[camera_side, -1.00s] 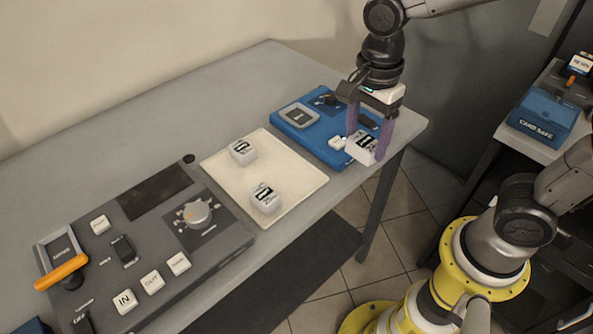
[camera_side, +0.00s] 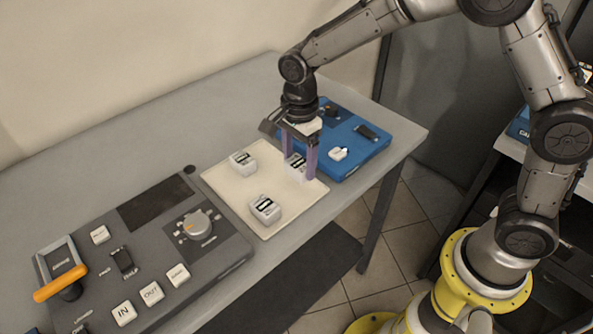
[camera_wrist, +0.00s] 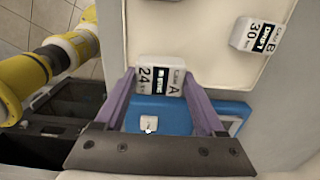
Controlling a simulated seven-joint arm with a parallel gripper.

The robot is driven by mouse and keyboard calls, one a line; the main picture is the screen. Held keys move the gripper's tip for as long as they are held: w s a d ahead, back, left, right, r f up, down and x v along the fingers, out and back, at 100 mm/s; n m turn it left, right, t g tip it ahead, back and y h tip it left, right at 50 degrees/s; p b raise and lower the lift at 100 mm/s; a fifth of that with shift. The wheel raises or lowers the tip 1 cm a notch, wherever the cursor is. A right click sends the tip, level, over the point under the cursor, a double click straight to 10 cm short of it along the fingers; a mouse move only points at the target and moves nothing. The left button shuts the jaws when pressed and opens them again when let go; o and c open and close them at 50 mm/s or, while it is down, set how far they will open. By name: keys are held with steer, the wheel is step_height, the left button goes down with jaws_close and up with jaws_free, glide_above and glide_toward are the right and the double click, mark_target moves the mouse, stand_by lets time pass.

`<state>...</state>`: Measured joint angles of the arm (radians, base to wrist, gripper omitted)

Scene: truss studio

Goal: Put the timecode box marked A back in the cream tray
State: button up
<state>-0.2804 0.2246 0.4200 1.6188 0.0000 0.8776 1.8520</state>
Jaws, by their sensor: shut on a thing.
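The white timecode box marked A (camera_wrist: 160,79) is between the purple fingers of my gripper (camera_wrist: 161,90) in the wrist view, its label reading A and 24. In the side view my gripper (camera_side: 300,163) is shut on box A (camera_side: 294,165), over the right part of the cream tray (camera_side: 235,187). One finger partly hides the box. I cannot tell whether the box touches the tray. The tray also shows in the wrist view (camera_wrist: 185,30).
Two other white boxes sit on the tray, one at the back (camera_side: 243,163) and one at the front (camera_side: 265,209). The box marked B (camera_wrist: 257,37) shows in the wrist view. A blue panel (camera_side: 345,160) lies right of the tray, a grey control panel (camera_side: 160,235) left.

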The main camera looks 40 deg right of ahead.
mark_target(297, 172)
steer(key=shift+w+a+f, duration=0.1)
steer(key=shift+w+f, duration=0.15)
steer(key=shift+f, duration=1.65)
steer(key=shift+f, duration=0.1)
steer(key=o, duration=1.5)
steer(key=shift+o, duration=0.2)
step_height(297, 172, up, 12)
steer(key=shift+r, duration=0.15)
